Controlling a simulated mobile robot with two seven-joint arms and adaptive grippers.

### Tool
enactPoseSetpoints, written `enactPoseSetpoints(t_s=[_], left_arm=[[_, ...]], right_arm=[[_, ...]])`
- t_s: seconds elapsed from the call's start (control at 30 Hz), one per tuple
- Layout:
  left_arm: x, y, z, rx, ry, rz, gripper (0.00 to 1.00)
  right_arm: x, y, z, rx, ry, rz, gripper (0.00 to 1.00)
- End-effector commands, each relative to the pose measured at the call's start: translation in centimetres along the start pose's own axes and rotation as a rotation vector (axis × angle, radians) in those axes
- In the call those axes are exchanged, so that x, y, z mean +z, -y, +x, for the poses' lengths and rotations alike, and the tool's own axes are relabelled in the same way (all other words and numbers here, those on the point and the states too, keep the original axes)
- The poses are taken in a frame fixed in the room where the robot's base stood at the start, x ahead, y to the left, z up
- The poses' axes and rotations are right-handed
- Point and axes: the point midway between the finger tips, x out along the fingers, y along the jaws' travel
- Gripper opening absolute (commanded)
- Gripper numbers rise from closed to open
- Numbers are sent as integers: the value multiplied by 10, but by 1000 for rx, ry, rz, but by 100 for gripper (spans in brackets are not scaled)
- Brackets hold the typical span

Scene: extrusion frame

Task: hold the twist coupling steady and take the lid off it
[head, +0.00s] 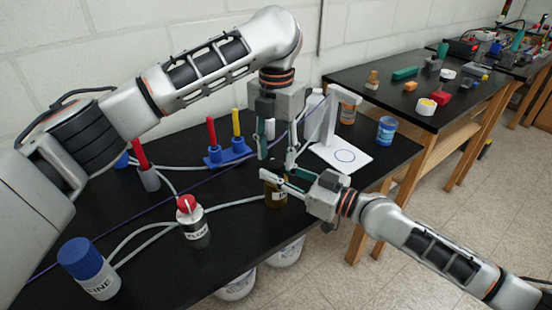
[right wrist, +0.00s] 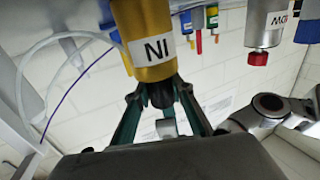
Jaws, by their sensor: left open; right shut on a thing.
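The twist coupling is a gold-brown cylinder (head: 276,198) with a white label, standing on the black table in the head view. In the right wrist view, which is upside down, its gold body (right wrist: 148,35) and a dark end part (right wrist: 161,94) show. My right gripper (head: 270,180) is shut on the coupling near its top; its teal fingers (right wrist: 160,100) flank the dark part in the right wrist view. My left gripper (head: 277,158) is open, pointing down just above the coupling. The fingers partly hide the coupling's top in the head view, and I cannot clearly make out the lid's edge.
A red-knobbed cylinder (head: 193,226) and a blue-capped bottle (head: 90,268) stand front left. A blue block with red and yellow rods (head: 229,156) stands behind. A white stand (head: 340,155) and a blue jar (head: 386,131) are to the right. Grey hoses cross the table.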

Motion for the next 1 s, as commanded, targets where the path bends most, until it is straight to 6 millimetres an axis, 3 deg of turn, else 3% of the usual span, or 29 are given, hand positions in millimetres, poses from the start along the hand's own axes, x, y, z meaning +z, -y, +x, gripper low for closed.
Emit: enactPoseSetpoints(t_s=[0.13, 0.17, 0.23, 0.67, 1.0], left_arm=[[0, 0, 0, 0, 0, 0, 42], [0, 0, 0, 0, 0, 0, 42], [0, 0, 0, 0, 0, 1, 42], [0, 0, 0, 0, 0, 1, 42], [0, 0, 0, 0, 0, 1, 42]], right_arm=[[0, 0, 0, 0, 0, 0, 0], [0, 0, 0, 0, 0, 0, 25], [0, 0, 0, 0, 0, 0, 42], [0, 0, -4, 0, 1, -1, 42], [-1, 0, -37, -3, 1, -6, 42]])
